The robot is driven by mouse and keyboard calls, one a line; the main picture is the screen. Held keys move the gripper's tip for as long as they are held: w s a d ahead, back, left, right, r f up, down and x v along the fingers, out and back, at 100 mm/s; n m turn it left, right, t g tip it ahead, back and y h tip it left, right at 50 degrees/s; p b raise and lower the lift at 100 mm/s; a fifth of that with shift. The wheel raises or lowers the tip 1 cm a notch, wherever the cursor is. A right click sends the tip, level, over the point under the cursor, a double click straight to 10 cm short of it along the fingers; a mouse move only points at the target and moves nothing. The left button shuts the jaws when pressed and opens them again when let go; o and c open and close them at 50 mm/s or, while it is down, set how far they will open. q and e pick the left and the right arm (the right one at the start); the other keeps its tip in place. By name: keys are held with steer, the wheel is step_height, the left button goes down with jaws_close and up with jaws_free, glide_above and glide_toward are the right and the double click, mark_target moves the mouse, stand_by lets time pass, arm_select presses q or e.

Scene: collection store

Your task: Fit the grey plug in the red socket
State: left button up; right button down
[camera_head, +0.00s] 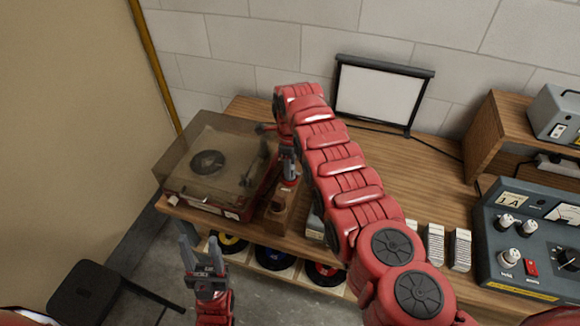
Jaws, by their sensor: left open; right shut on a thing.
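My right gripper (284,188) points down beside the right side of the record player, over the wooden bench. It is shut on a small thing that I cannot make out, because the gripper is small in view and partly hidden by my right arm. My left gripper (202,247) is open and empty, fingers up, in front of the bench's front edge. I cannot clearly pick out the grey plug or the red socket. A small dark round form (277,207) shows on brown wood just below the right gripper; I cannot tell what it is.
A record player (185,196) with a clear lid stands at the bench's left end. A small framed screen (379,94) leans at the back. A grey instrument box (518,262) and pale ribbed blocks (460,249) are at the right. Discs (274,257) sit below the bench top.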

steer(key=shift+f+b, duration=0.65)
stand_by(0.4)
steer(key=c, duration=0.7)
jaws_free()
steer(key=shift+r, duration=0.15)
step_height(320, 180, up, 3)
steer(key=p, duration=0.2)
steer(key=shift+p, duration=0.35)
steer(key=shift+r+p, duration=0.75)
steer(key=shift+r, duration=3.15)
